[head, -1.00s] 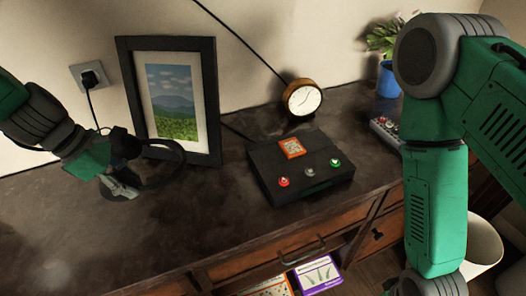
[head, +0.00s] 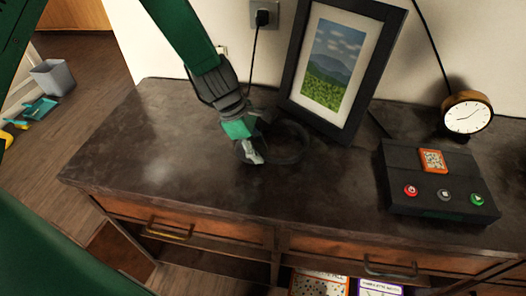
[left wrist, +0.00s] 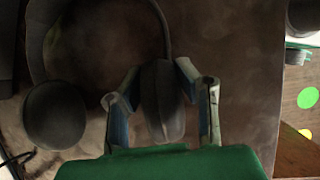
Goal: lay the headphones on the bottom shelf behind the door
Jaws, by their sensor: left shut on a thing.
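My left gripper (head: 250,155) is shut on one ear cup. In the left wrist view, that ear cup (left wrist: 162,102) sits between the two fingers of the gripper (left wrist: 160,95). The other ear cup (left wrist: 55,114) hangs free on the left, and the band curves above. I cannot tell whether the headphones touch the top. An open space (head: 212,262) shows under the left drawer. I cannot make out a door. My right gripper is out of view.
The dresser top (head: 150,140) is clear to the left. The picture frame (head: 293,85) stands close to the gripper. A black button box (head: 430,205) and a clock (head: 467,115) are at the right. A grey bin (head: 52,78) stands on the floor at far left.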

